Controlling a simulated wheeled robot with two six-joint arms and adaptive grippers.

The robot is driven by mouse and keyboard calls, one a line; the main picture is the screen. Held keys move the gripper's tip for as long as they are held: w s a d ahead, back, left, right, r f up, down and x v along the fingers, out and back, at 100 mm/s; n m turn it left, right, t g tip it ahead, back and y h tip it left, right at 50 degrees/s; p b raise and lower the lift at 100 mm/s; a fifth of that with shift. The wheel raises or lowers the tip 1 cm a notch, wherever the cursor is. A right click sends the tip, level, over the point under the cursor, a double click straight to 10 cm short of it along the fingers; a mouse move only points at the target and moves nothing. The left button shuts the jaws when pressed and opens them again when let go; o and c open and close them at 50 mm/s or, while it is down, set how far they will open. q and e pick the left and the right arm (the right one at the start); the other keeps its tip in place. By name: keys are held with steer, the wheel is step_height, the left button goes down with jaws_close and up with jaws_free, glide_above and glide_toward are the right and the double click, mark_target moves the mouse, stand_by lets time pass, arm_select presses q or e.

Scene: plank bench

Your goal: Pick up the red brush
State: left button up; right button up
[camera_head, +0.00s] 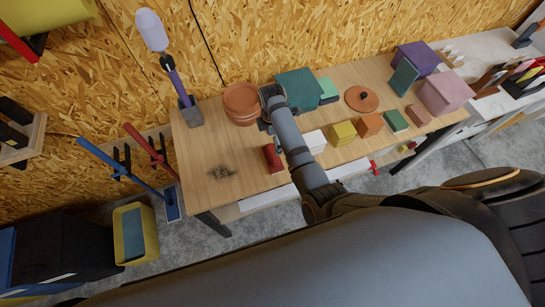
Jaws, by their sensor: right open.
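A small red block-shaped thing (272,158), which I take for the red brush, lies on the wooden bench near its front edge, left of my right forearm. Its bristles cannot be made out. My right arm reaches across the bench, and its open right gripper (266,125) is just behind the red thing, apart from it in the picture. The fingers are small and partly hidden by the arm. My left gripper is not in view.
A dark patch of debris (220,172) lies on the bench (200,150). Terracotta dishes (240,102) and a teal box (299,88) stand behind the gripper. Several coloured blocks stand right of the arm. A lamp-like purple tool (172,72) stands at the left corner.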

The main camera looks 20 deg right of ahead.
glide_above(273, 152)
step_height(273, 152, down, 5)
steer(key=shift+r, duration=0.1)
steer(key=shift+f, duration=0.5)
step_height(273, 152, down, 4)
steer(key=b, duration=0.4)
steer(key=shift+f, duration=0.25)
steer(key=shift+f+b, duration=0.25)
steer(key=shift+b, duration=0.05)
steer(key=shift+a+r, duration=0.1)
steer(key=shift+r, duration=0.05)
steer(key=shift+r, duration=0.1)
steer(key=c, duration=0.9)
steer(key=shift+c, duration=0.2)
steer(key=shift+r+p, duration=0.1)
steer(key=shift+p, duration=0.2)
